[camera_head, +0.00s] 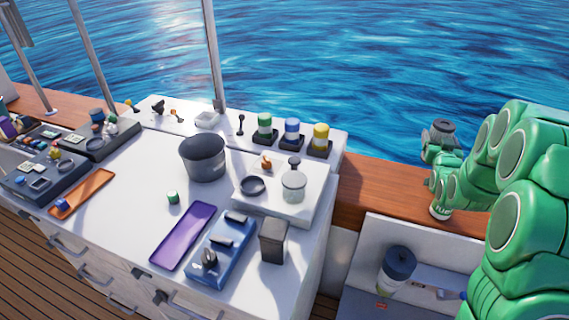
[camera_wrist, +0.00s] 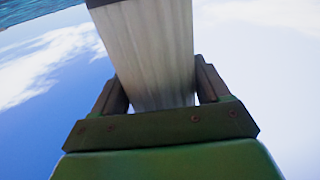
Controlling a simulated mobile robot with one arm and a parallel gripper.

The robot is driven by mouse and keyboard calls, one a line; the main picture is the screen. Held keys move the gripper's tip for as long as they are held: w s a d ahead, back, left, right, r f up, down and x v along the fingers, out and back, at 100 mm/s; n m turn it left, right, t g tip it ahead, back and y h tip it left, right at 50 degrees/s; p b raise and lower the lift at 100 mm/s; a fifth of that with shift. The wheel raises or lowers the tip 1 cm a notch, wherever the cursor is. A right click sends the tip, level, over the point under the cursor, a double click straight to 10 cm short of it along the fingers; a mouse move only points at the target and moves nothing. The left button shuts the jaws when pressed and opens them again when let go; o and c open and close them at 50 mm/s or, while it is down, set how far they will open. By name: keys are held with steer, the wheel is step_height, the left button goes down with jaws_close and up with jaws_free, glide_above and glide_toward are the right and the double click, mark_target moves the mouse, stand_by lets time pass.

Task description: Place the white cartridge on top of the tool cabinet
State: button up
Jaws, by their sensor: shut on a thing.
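The white cartridge (camera_wrist: 152,48) has ribbed white sides and a dark end at the top edge of the wrist view. My gripper (camera_wrist: 162,82) is shut on it, one dark finger on each side. In the head view my gripper (camera_head: 440,148) is small, at the right above the wooden rail, by the end of my green arm. The cartridge's white body cannot be made out clearly there. The tool cabinet (camera_head: 125,172) is white with drawers and fills the left and middle. My gripper is to the right of it, apart from its top.
The cabinet top holds a grey bucket (camera_head: 203,158), purple tray (camera_head: 183,236), blue tool block (camera_head: 222,250), dark box (camera_head: 272,241) and several jars. Bare white surface lies left of the bucket. A capped white canister (camera_head: 395,272) stands in a lower recess at right.

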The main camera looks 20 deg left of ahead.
steer(key=w+a+r+h, duration=0.15)
steer(key=a+r, duration=0.25)
steer(key=a, duration=0.8)
steer(key=w+a+r, duration=0.2)
steer(key=a+r, duration=0.1)
steer(key=a, duration=0.8)
steer(key=s+a+r+m+h, duration=0.15)
steer(key=s+a, duration=0.25)
steer(key=a, duration=0.8)
steer(key=s+a+r+m, duration=0.15)
steer(key=s+a, duration=0.35)
steer(key=a, duration=0.8)
steer(key=s+a+f, duration=0.3)
steer(key=s+a, duration=1.5)
steer(key=a, duration=0.1)
steer(key=s+a+f+n, duration=0.1)
steer(key=s+a+f, duration=0.1)
steer(key=s+a, duration=0.5)
steer(key=s+a+f+y, duration=0.1)
steer(key=s+a+f, duration=0.15)
steer(key=s, duration=0.95)
steer(key=s+a+f+n, duration=0.15)
steer(key=s+a, duration=0.25)
steer(key=s, duration=0.5)
steer(key=shift+m, duration=0.25)
steer(key=shift+a+f, duration=0.1)
steer(key=shift+f, duration=4.2)
steer(key=shift+f, duration=0.15)
steer(key=o, duration=1.1)
